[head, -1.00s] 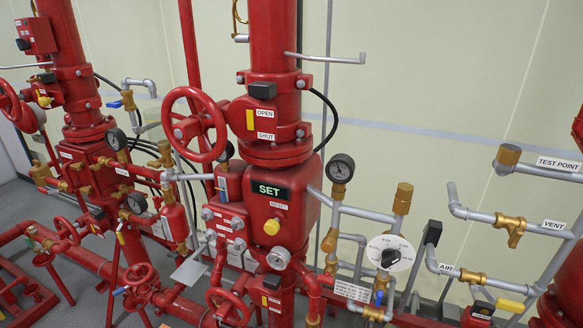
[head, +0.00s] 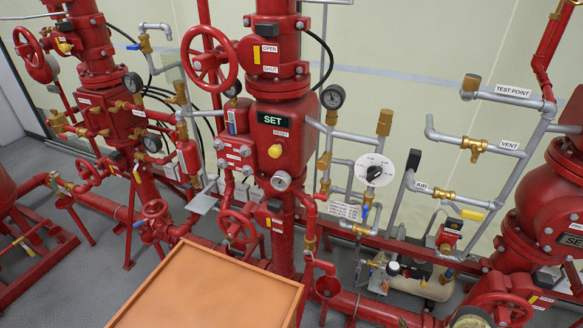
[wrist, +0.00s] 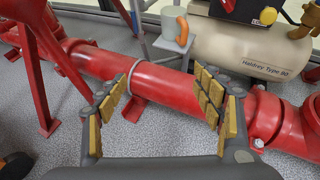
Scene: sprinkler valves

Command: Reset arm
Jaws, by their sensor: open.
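My gripper (wrist: 163,88) shows in the wrist view with its two yellow-padded fingers spread apart and nothing between them. Beyond the fingers a thick red horizontal pipe (wrist: 160,84) runs low over the grey floor, and I see no contact with it. My arm and gripper are not visible in the head view. There, the middle red valve (head: 287,165) carries a lit green SET display (head: 272,119) and a round yellow button (head: 275,151) below a small label.
A beige air tank (wrist: 240,50) lies behind the pipe in the wrist view, beside a grey bracket with an orange-handled part (wrist: 182,33). Red valve stations stand left and right of the middle one in the head view. Grey floor (head: 95,290) is bare at lower left.

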